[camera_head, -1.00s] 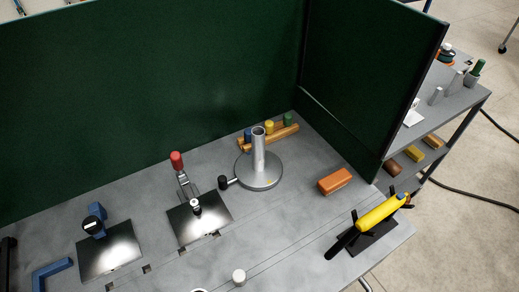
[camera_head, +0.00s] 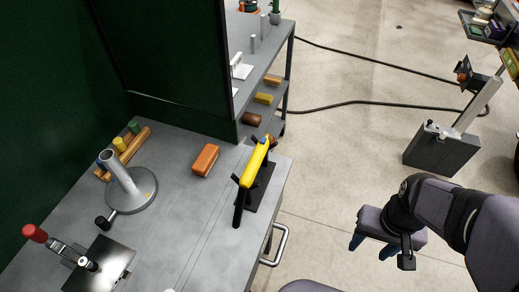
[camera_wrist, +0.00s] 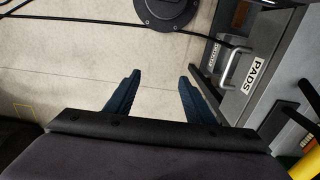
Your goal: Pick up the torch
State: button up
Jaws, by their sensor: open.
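The torch (camera_head: 254,167), with a yellow body and a black end, lies on black supports over a dark base plate (camera_head: 265,187) near the table's right edge. Part of its yellow body (camera_wrist: 309,164) shows at the lower right corner of the wrist view. My gripper (camera_head: 371,247) is over the floor, to the right of the table and apart from the torch. Its two blue fingers (camera_wrist: 160,80) are spread, with nothing between them but floor behind.
An orange block (camera_head: 205,160) lies left of the torch. A round metal stand (camera_head: 133,192) is farther left. The dark green screen (camera_head: 165,60) rises behind. A drawer handle (camera_head: 275,246) sticks out from the table's side. A grey box with a post (camera_head: 441,150) stands on the floor at right.

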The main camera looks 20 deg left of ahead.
jog(key=shift+w, duration=0.1)
jog(key=shift+c, duration=0.3)
dwell(0.3)
notch_tip(320, 180, up, 10)
jog(key=y+p, duration=0.3)
jog(key=p, duration=0.3)
send_over(259, 153)
jog(key=d, duration=0.1)
jog(key=shift+s+d, duration=0.1)
jog(key=shift+s, duration=0.3)
jog(key=shift+w+p+x, duration=0.15)
jog(key=shift+p+x, duration=0.6)
jog(key=shift+x, duration=1.1)
jog(key=shift+w+p+x, duration=0.15)
jog(key=shift+p+x, duration=0.6)
jog(key=shift+x, duration=1.15)
jog(key=shift+d, duration=0.15)
grip_shut()
jog(key=c, duration=1.2)
grip_release()
jog(key=shift+w+r, duration=0.1)
